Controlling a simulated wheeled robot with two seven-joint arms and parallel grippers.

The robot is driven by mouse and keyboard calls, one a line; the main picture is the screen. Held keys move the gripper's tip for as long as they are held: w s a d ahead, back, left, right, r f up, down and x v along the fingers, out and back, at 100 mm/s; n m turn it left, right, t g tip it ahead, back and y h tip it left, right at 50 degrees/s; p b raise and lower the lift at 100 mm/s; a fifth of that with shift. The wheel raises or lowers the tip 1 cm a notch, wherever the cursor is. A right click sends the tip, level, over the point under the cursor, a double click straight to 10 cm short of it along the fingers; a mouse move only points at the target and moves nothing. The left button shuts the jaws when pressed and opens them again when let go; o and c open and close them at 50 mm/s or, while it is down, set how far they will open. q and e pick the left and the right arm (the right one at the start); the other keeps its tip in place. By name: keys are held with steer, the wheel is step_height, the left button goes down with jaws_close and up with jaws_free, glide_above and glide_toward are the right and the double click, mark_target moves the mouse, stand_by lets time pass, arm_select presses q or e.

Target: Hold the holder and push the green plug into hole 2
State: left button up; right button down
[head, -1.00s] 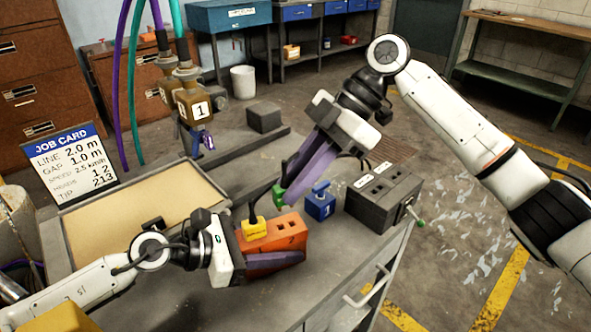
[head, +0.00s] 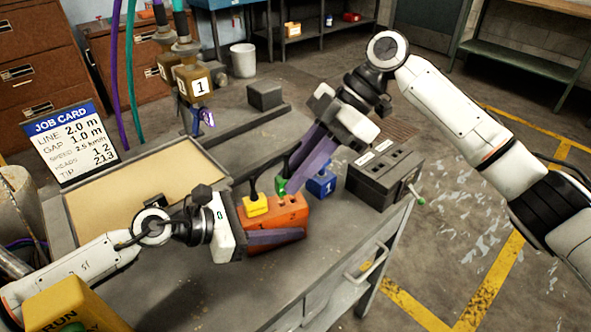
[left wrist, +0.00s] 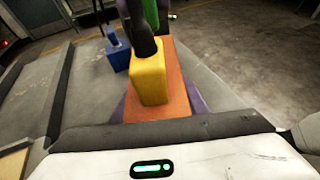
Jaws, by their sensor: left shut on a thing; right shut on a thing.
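The orange holder (head: 290,220) stands on the grey bench, and my left gripper (head: 268,230) is shut on it, with a purple finger along its near side. A yellow plug (head: 256,206) sits in the holder's left part; it also shows in the left wrist view (left wrist: 149,75). My right gripper (head: 288,182) is shut on the green plug (head: 281,187), just over the holder's holes, right of the yellow plug. Whether its tip has entered a hole is unclear. In the left wrist view the green plug (left wrist: 151,14) is partly hidden behind the yellow plug.
A blue plug (head: 321,184) marked 1 stands right of the holder; it shows in the left wrist view (left wrist: 117,54). A dark grey box with slots (head: 385,180) stands farther right. A shallow tray (head: 140,205) lies at left. The front bench top is clear.

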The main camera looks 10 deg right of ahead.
steer(key=shift+f, duration=1.35)
stand_by(1.3)
steer(key=c, duration=1.3)
jaws_free()
steer(key=shift+o, duration=0.2)
steer(key=v, duration=0.7)
steer(key=shift+f, duration=0.1)
arm_select(q)
steer(key=o, duration=1.5)
steer(key=shift+a, duration=0.1)
